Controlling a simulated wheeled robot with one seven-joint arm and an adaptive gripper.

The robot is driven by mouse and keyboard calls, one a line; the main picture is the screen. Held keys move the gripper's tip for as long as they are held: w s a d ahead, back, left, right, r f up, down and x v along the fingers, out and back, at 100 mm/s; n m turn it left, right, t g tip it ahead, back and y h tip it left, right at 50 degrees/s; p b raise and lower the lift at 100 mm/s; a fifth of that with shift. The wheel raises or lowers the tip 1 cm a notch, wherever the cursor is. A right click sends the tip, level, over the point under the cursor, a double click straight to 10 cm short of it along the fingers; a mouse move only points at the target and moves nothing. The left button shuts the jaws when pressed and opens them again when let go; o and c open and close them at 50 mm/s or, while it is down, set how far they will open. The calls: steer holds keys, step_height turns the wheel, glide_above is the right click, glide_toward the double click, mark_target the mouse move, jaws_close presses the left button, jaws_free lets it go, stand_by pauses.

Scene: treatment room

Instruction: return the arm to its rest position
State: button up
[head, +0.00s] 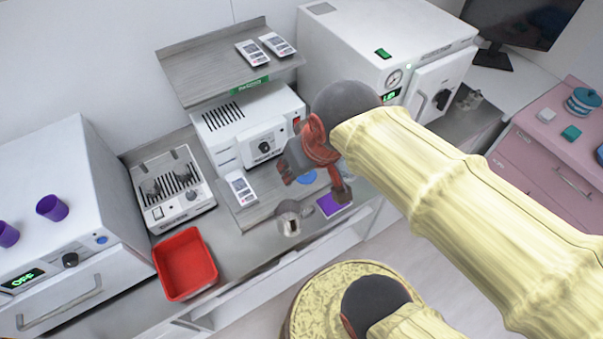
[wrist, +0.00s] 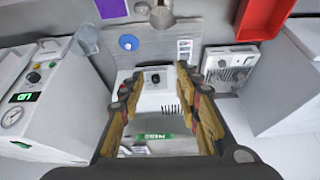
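My arm comes in from the right in the head view, with a pale yellow sleeve-like link. My gripper (head: 315,183) is above the counter, in front of the small white device (head: 250,130) under the shelf. In the wrist view my gripper (wrist: 157,75) has its two yellowish fingers well apart. Nothing is held between them; the white device shows behind the gap. The gripper hides part of the counter around the blue disc (head: 308,177) in the head view.
A metal cup (head: 289,225) and a purple card (head: 336,203) are near the gripper. A red bin (head: 185,264) stands at left on the counter (head: 235,245). The shelf (head: 205,65) overhangs the device. A large white sterilizer (head: 345,50) stands behind my arm.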

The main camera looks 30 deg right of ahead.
steer(key=shift+s+a+r, duration=0.15)
steer(key=shift+s+a, duration=0.1)
steer(key=shift+s, duration=0.4)
steer(key=shift+s+a+r, duration=0.15)
steer(key=shift+s+a, duration=0.1)
steer(key=shift+s, duration=0.35)
